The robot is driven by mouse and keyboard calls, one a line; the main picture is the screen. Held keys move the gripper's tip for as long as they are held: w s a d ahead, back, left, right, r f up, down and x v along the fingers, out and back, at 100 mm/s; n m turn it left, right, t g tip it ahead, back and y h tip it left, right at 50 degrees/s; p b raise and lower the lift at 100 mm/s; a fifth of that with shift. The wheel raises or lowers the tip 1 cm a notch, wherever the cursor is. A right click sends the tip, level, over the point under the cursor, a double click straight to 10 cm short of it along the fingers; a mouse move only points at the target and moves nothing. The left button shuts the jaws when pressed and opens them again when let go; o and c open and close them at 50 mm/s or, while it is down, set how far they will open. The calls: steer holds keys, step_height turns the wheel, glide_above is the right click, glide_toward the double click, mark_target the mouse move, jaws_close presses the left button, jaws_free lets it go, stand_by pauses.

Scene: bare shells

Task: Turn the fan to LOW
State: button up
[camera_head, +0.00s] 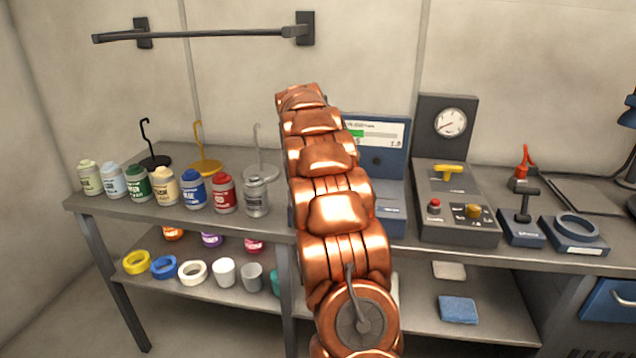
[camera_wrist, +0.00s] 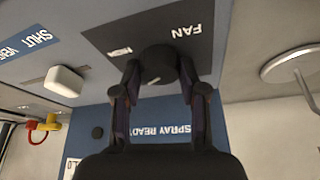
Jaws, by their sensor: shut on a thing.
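In the wrist view, which is upside down, a dark round fan knob (camera_wrist: 157,58) sits on a dark plate (camera_wrist: 212,22) marked FAN. A small word beside the knob is partly hidden and hard to read. A small pale mark shows on the knob's near edge, between the fingers. My gripper (camera_wrist: 158,66) has one finger on each side of the knob and is shut on it. In the head view my copper arm covers the gripper and the knob. Only the right part of the blue station (camera_head: 393,198) shows behind the arm.
A white block-like switch (camera_wrist: 64,81) by the SHUT and VENT words is beside the fan plate. The SPRAY READY back panel (camera_wrist: 100,115) stands close to the gripper. A round hook-stand base (camera_wrist: 292,62) is on one side, the gauge station (camera_head: 452,200) on the other. Several paint bottles (camera_head: 193,190) stand left.

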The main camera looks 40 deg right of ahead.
steer(key=o, duration=1.1)
steer(key=shift+o, duration=0.2)
steer(key=shift+r, duration=0.1)
steer(key=v, duration=1.1)
steer(key=shift+r, duration=0.4)
steer(key=shift+a, duration=0.15)
steer(key=s+a+f+n+y+p, duration=0.1)
steer(key=s+a+n, duration=0.1)
steer(key=s+a, duration=0.45)
steer(key=s+a+n+g+y+p, duration=0.1)
steer(key=s+a+n, duration=0.2)
steer(key=a, duration=0.7)
steer(key=s+a+f+n+y+p, duration=0.15)
steer(key=s+a, duration=0.25)
steer(key=a, duration=0.5)
steer(key=s+a+f+n, duration=0.2)
steer(key=s+a, duration=0.2)
steer(key=s, duration=0.4)
steer(key=s+a+f+n+g+p, duration=0.1)
steer(key=s+a+f+n, duration=0.2)
steer(key=s+a, duration=0.2)
steer(key=s+a+f+n+g+p, duration=0.1)
steer(key=s+a, duration=0.3)
steer(key=s, duration=0.6)
steer(key=shift+s+a+f+n+y, duration=0.35)
steer(key=shift+f+n+y, duration=0.1)
steer(key=shift+f+n, duration=0.35)
